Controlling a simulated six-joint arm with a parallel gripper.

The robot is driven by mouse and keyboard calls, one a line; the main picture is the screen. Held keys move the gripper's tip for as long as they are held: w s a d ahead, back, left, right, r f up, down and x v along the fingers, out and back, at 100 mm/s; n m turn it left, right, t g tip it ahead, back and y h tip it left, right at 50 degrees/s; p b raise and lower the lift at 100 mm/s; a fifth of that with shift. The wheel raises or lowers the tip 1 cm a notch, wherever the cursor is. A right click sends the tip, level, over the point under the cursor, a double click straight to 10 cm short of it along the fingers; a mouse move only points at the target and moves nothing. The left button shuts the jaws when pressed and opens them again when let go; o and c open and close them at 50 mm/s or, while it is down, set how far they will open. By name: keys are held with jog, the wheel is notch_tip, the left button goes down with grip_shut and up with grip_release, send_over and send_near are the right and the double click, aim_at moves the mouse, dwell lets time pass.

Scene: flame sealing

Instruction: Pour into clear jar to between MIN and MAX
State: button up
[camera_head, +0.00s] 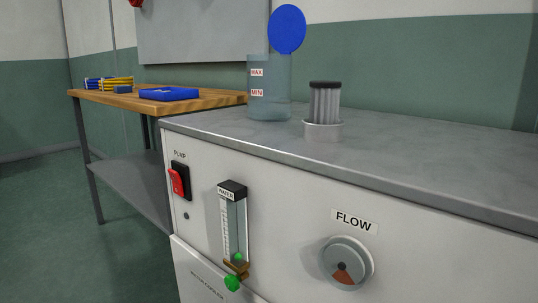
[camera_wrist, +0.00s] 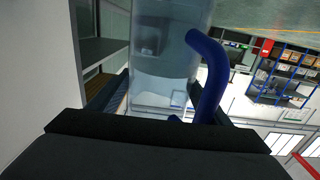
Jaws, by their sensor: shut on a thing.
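The clear jar (camera_head: 269,103) stands upright on the grey cabinet top, with red MAX and MIN labels on its side. A round blue lid (camera_head: 287,29) stands raised above its right side. The jar looks bluish, and I cannot tell its liquid level. In the wrist view, my gripper (camera_wrist: 160,98) is shut on a see-through jug (camera_wrist: 165,60) with a curved blue handle (camera_wrist: 211,75). The exact grip point is partly hidden. I cannot tell how much liquid is in the jug. The jug and my gripper do not show in the head view.
A ribbed grey cylinder with a dark top (camera_head: 325,100) stands in a round holder (camera_head: 322,130) right of the jar. The cabinet front carries a red pump switch (camera_head: 179,181), a water gauge (camera_head: 233,222) and a flow dial (camera_head: 346,263). The cabinet top's right is clear.

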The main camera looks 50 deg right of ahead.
jog(key=w+d+r+m+h+p, duration=0.15)
jog(key=d+r+p, duration=0.25)
jog(key=r+p, duration=1.4)
jog(key=w+d+r+m+g+h+p, duration=0.2)
jog(key=r+p, duration=0.8)
jog(key=r, duration=1.5)
jog(key=d+r+t+h+p, duration=0.15)
jog(key=d+r+p, duration=0.35)
jog(key=r+p, duration=1.3)
jog(key=s+d+r+m+g+h+p, duration=0.1)
jog(key=s+d+r+m+h+p, duration=0.15)
jog(key=r, duration=0.55)
jog(key=s+d+r+m+g+h+p, duration=0.1)
jog(key=s+d+r+g+h+p, duration=0.2)
jog(key=r, duration=0.5)
jog(key=s+d+f+m+g+h, duration=0.4)
jog(key=d+f, duration=0.5)
jog(key=shift+s+d+f+m+h+b, duration=0.15)
jog(key=shift+s+f+m+h+b, duration=0.05)
jog(key=shift+s+m+h+b, duration=0.2)
jog(key=shift+r+g, duration=0.15)
jog(key=shift+g, duration=0.1)
